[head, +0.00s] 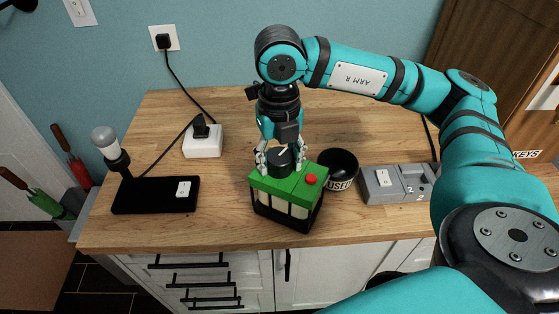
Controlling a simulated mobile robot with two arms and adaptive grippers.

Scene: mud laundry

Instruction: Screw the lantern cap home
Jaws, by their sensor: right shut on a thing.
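The lantern (285,207) stands upright on the wooden counter, with a green top, a red button and pale panels in a black frame. The lantern cap (281,160) is a dark round piece at the left back of the green top. My right gripper (281,163) points straight down over the lantern with its fingers shut on the cap. The cap's lower edge is at the green top; I cannot tell whether any gap is left there. My left gripper is not in view.
A black round container marked "USED" (339,168) stands close to the lantern's right. A grey switch box (397,184) is farther right. A black lamp base (155,195) and a white socket block (203,142) with cords are left. The counter's front left is clear.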

